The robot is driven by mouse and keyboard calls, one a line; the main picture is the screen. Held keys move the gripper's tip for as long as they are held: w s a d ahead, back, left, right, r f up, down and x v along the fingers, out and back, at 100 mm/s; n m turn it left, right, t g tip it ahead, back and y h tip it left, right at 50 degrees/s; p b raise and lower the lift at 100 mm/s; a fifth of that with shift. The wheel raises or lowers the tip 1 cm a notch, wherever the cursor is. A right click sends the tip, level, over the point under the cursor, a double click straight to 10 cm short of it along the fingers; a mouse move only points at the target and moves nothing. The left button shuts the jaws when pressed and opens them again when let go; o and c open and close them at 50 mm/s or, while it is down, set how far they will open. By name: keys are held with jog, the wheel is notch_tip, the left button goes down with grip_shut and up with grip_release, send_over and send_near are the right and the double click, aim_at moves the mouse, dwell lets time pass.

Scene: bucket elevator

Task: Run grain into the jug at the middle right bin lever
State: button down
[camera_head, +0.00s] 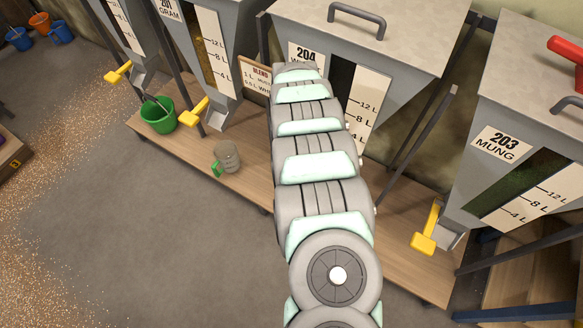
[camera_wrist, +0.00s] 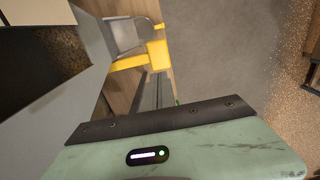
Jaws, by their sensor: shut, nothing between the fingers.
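The grey jug (camera_head: 228,156) with a green handle stands on the wooden platform in the head view, left of my arm and apart from it. Bin 204 (camera_head: 420,55) stands behind my arm, which hides its lever and spout in that view. In the wrist view, a yellow lever (camera_wrist: 157,55) and a grey spout (camera_wrist: 122,36) are close ahead of my gripper (camera_wrist: 158,76). The narrow fingers are shut and empty, with their tips near the lever; I cannot tell whether they touch it. The head view hides the gripper behind my arm.
A green bucket (camera_head: 158,115) stands on the platform (camera_head: 258,184) left of the jug. Yellow levers show at bin 203 (camera_head: 425,240) and bin 201 (camera_head: 194,112). Slanted grey struts (camera_head: 420,145) stand between bins. Grain is scattered on the floor at left.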

jog(key=shift+f, duration=0.1)
notch_tip(320, 180, down, 14)
jog(key=b, duration=0.6)
jog(key=shift+d+p, duration=0.1)
jog(key=shift+p, duration=0.3)
